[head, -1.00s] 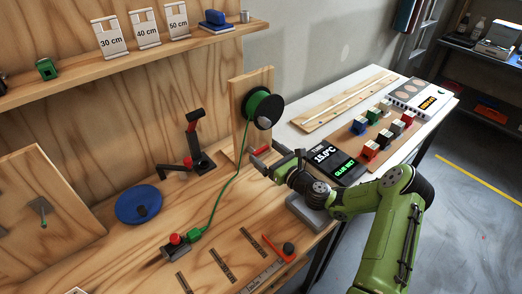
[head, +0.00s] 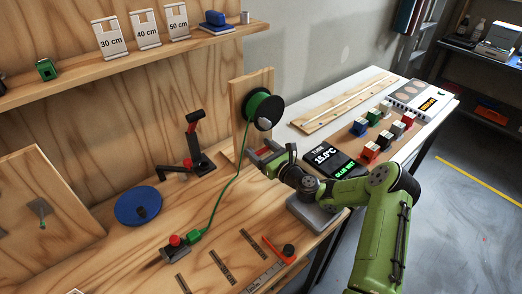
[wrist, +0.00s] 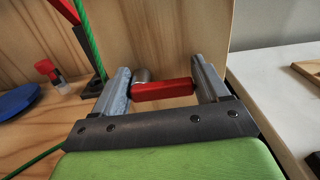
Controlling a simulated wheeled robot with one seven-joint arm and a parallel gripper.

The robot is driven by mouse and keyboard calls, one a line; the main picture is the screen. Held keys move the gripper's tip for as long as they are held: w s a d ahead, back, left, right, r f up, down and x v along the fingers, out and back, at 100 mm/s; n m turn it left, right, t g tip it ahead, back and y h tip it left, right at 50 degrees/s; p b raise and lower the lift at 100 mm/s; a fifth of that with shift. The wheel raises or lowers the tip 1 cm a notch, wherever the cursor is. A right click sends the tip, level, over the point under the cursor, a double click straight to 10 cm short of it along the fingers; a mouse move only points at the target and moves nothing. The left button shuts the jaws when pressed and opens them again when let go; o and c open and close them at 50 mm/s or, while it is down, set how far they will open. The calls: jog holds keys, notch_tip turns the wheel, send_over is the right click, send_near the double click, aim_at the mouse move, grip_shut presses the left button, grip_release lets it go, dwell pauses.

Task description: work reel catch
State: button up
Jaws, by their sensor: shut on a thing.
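The reel (head: 265,110) is a black spool wound with green cord, mounted on an upright wooden board (head: 239,105). A red catch (head: 267,154) is low on this board, below the reel. My gripper (head: 268,160) is at the catch, its fingers on either side of it. In the wrist view, the red catch (wrist: 163,90) lies crosswise between the two grey fingers of my gripper (wrist: 163,92), with a grey round pivot (wrist: 142,75) behind its left end.
A block with a red button (head: 175,241), a blue disc (head: 138,206) and a black-and-red lever stand (head: 196,155) are on the bench left. A dark display (head: 335,163) and coloured blocks (head: 372,140) are to the right. A shelf with length cards (head: 145,30) is above.

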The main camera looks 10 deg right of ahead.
aim_at(247, 144)
jog(key=shift+n, duration=0.3)
jog(key=n, duration=0.3)
jog(key=shift+s+a+r+n+b, duration=0.1)
jog(key=shift+a+r+n+b, duration=0.05)
jog(key=shift+r+n+b, duration=0.2)
jog(key=n, duration=0.1)
jog(key=n+b, duration=0.1)
jog(key=n, duration=0.1)
jog(key=shift+s+a+r+n, duration=0.1)
jog(key=shift+a+r+n, duration=0.05)
jog(key=shift+a+n, duration=0.15)
jog(key=n+b, duration=0.2)
jog(key=n, duration=0.1)
jog(key=shift+s+a+r+n, duration=0.1)
jog(key=shift+s+a+n, duration=0.1)
jog(key=shift+a+n, duration=0.1)
jog(key=shift+s+a+r+n+b, duration=0.1)
jog(key=shift+a+n+b, duration=0.1)
jog(key=shift+n+b, duration=0.8)
jog(key=shift+s+a+r+n+b, duration=0.1)
jog(key=shift+a+n+b, duration=0.1)
jog(key=shift+n+b, duration=0.75)
jog(key=o, duration=1)
jog(key=shift+c, duration=0.2)
